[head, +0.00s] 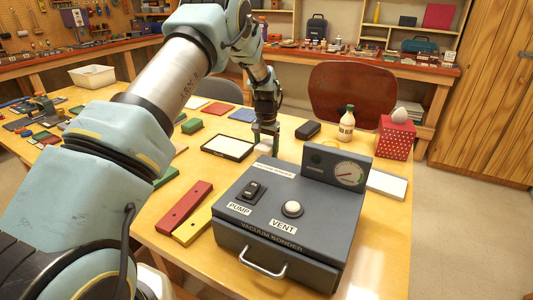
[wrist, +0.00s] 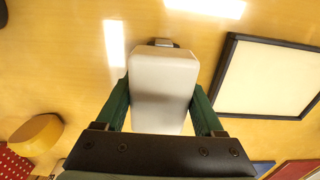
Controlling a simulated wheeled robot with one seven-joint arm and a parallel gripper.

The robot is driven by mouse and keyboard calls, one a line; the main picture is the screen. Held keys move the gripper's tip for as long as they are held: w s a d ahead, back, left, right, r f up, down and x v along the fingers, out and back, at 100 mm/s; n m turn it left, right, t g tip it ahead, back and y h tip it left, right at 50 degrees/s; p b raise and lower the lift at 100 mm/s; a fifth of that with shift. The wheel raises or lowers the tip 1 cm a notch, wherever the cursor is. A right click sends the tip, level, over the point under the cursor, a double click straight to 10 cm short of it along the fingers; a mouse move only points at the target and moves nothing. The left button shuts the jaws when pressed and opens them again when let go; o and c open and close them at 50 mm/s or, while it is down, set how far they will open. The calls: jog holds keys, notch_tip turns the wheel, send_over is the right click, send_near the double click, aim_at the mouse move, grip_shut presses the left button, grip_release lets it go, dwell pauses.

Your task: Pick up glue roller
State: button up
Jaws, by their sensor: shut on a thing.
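My gripper (head: 265,131) points down over the table behind the grey vacuum bonder. In the wrist view its two green fingers stand on either side of a white, rounded block-like body, which I take to be the glue roller (wrist: 164,85). The fingers are shut on it. A small grey end piece shows at the top of the roller. In the head view only a small pale part of the roller (head: 265,147) shows below the fingers. I cannot tell whether it touches the table.
A black-framed white panel (head: 228,147) lies just left of the gripper. The vacuum bonder (head: 270,215) stands in front.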

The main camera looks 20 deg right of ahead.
aim_at(267, 143)
grip_shut()
notch_tip(267, 143, up, 10)
jog(key=b, duration=0.3)
jog(key=shift+b, duration=0.3)
